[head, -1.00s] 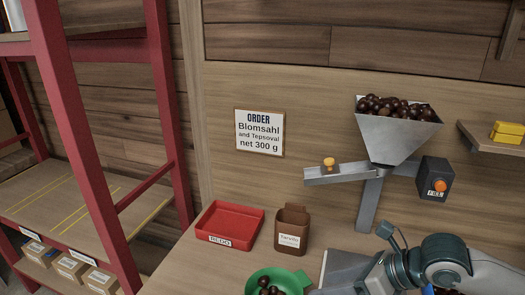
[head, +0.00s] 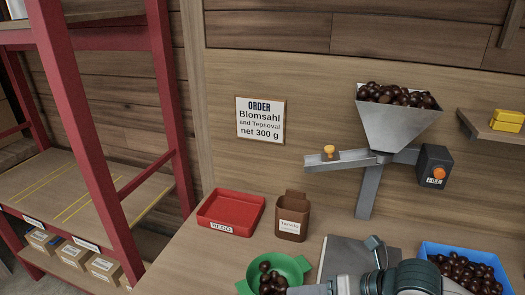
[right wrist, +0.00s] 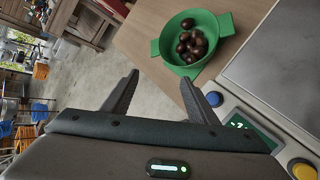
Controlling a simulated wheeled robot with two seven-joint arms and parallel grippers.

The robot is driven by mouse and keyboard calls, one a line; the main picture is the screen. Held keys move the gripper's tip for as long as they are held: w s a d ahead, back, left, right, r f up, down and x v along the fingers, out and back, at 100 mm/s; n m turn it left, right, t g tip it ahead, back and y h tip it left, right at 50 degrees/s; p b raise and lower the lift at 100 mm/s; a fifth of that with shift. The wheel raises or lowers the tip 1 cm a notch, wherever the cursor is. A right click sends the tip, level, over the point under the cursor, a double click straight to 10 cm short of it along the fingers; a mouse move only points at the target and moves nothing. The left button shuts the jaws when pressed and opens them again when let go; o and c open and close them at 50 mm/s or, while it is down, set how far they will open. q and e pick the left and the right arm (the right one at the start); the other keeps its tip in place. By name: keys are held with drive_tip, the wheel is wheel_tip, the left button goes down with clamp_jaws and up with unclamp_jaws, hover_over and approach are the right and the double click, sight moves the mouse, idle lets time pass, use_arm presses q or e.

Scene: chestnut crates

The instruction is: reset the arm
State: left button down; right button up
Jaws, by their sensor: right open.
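My right arm comes in at the bottom right of the head view, and its fingertips are not clear there. In the right wrist view my right gripper (right wrist: 160,95) is open, with its two dark fingers apart and nothing between them. A green bowl with handles (head: 290,263), holding several chestnuts (head: 270,280), stands on the bench. The bowl also shows in the right wrist view (right wrist: 221,52), beyond the fingers and apart from them. My left gripper is not in view.
A scale with a grey plate (head: 340,262) is beside the bowl. A blue crate of chestnuts (head: 430,249) stands to the right. A red REDO tray (head: 213,226), a brown container (head: 292,209) and a chestnut-filled hopper (head: 392,128) are behind. A red rack (head: 85,150) stands left.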

drive_tip(key=s+d+f+m+t+h, duration=0.1)
drive_tip(key=s+f+m, duration=0.3)
drive_tip(key=m, duration=0.5)
drive_tip(key=s+f+m+t+h, duration=0.1)
drive_tip(key=s+f+m+h, duration=0.1)
drive_tip(key=f+m, duration=0.55)
drive_tip(key=s+d+f+m+g+h, duration=0.2)
drive_tip(key=s+d+f+m, duration=0.25)
drive_tip(key=s+m, duration=0.4)
drive_tip(key=s+d+f+m+g+h, duration=0.1)
drive_tip(key=s+d+f+m+h, duration=0.25)
drive_tip(key=s+d+m, duration=0.5)
wheel_tip(320, 180, down, 36)
drive_tip(key=a+m+g+b, duration=0.2)
drive_tip(key=b, duration=0.4)
drive_tip(key=s+d+f+b, duration=0.2)
drive_tip(key=s+f+b, duration=0.2)
drive_tip(key=s+f, duration=1.4)
wheel_tip(320, 180, down, 2)
drive_tip(key=shift+d+f+n+g, duration=0.25)
drive_tip(key=shift+d+n+g, duration=0.1)
drive_tip(key=shift+g, duration=0.05)
